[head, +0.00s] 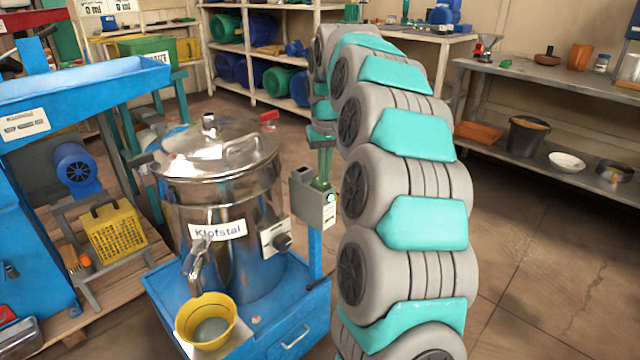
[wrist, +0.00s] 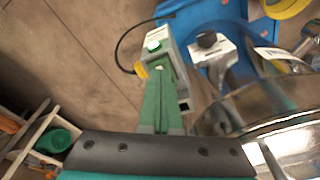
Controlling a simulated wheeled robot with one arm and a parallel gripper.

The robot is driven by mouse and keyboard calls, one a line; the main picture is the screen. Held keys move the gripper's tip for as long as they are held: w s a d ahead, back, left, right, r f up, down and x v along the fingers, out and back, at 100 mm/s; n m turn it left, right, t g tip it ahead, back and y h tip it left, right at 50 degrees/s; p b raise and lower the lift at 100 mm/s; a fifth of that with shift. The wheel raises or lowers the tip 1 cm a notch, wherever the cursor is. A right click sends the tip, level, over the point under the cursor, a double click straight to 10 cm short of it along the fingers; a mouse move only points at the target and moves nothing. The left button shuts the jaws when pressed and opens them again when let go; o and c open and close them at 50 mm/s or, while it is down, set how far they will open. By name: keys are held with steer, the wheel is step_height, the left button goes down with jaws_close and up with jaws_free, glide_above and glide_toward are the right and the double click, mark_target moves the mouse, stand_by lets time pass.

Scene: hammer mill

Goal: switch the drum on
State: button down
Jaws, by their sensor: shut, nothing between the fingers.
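The drum (head: 218,215) is a shiny steel vessel with a lid and the label "Klofstal". It stands in a blue tray-like base. A grey switch box (head: 312,206) stands on a post at its right, with a small lit green button (head: 331,198). In the wrist view the switch box (wrist: 181,75) shows the green button (wrist: 153,45) and a yellow part (wrist: 141,70). My gripper (head: 322,184) has green fingers, shut and empty, at the top of the box. In the wrist view the fingertips (wrist: 159,64) overlap the box; I cannot tell whether they touch.
A dark knob (head: 282,242) sits on a plate on the drum's front. A yellow bowl (head: 207,322) is below its spout. The blue machine (head: 75,90) stands at left, a bench (head: 530,80) at right. Floor is clear right of my arm.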

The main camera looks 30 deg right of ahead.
steer(key=shift+r, duration=0.1)
step_height(320, 180, up, 7)
steer(key=p, duration=0.3)
stand_by(0.5)
stand_by(0.4)
steer(key=s+a+n, duration=0.1)
steer(key=s+a, duration=0.7)
steer(key=s+a+f+g, duration=0.1)
steer(key=s+a+f, duration=0.2)
steer(key=s, duration=0.8)
steer(key=s+a+f+g, duration=0.1)
steer(key=s+a+f, duration=0.2)
steer(key=s+f, duration=0.3)
steer(key=s+a+f+n+g, duration=0.1)
steer(key=s+a+f, duration=0.2)
steer(key=s, duration=1.3)
steer(key=shift+a+f+g, duration=0.2)
steer(key=shift+f+g, duration=0.1)
steer(key=shift+f, duration=0.5)
